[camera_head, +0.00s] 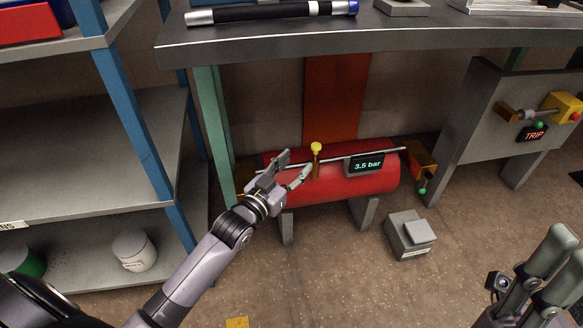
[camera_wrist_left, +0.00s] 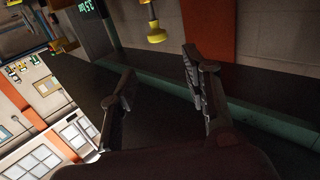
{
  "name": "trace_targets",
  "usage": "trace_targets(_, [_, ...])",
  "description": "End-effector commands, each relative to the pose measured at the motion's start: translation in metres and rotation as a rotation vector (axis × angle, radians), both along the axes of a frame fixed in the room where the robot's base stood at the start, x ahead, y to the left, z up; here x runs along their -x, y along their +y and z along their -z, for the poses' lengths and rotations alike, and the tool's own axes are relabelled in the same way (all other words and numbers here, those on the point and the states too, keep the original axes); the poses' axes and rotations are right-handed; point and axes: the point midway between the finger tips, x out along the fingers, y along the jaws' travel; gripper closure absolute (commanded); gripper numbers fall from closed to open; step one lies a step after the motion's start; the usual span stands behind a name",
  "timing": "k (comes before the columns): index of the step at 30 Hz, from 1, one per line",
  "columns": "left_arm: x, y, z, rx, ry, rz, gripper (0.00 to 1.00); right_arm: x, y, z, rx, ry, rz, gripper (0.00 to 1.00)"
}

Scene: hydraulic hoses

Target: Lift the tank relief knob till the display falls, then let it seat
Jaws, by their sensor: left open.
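The yellow tank relief knob (camera_head: 316,148) stands on a brass stem on top of the red tank (camera_head: 345,187) under the workbench. The display (camera_head: 367,164) on the tank reads 3.5 bar. My left gripper (camera_head: 298,165) is open and empty, just left of the knob and stem, with its fingers pointing toward them. In the left wrist view, the knob (camera_wrist_left: 155,33) is beyond the gap between the open fingers (camera_wrist_left: 160,63), not between them. Part of the display (camera_wrist_left: 86,6) shows at the top edge. My right gripper (camera_head: 568,245) is at the lower right, fingers apart, empty and partly cut off.
The workbench (camera_head: 350,33) overhangs the tank. A green leg (camera_head: 213,130) and blue-post shelving stand on the left. A grey box (camera_head: 410,235) sits on the floor to the right. A grey panel with a TRIP display (camera_head: 533,134) is at the far right.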

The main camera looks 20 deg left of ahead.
Motion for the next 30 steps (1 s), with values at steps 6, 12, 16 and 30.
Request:
trace_targets(6, [0.009,0.002,0.000,0.000,-0.001,0.000,0.56,0.000,0.000,0.000,0.000,0.000,0.000,0.60])
trace_targets(12, [0.009,0.002,0.000,0.000,-0.001,0.000,0.56,0.000,0.000,0.000,0.000,0.001,0.000,0.60])
trace_targets(16, [0.009,0.002,0.000,0.000,-0.001,0.000,0.56,0.000,0.000,0.000,0.000,0.001,0.000,0.60])
trace_targets(30, [0.095,-0.072,-0.143,0.129,-0.535,0.129,0.56,0.000,0.000,0.000,0.000,0.000,0.000,0.60])
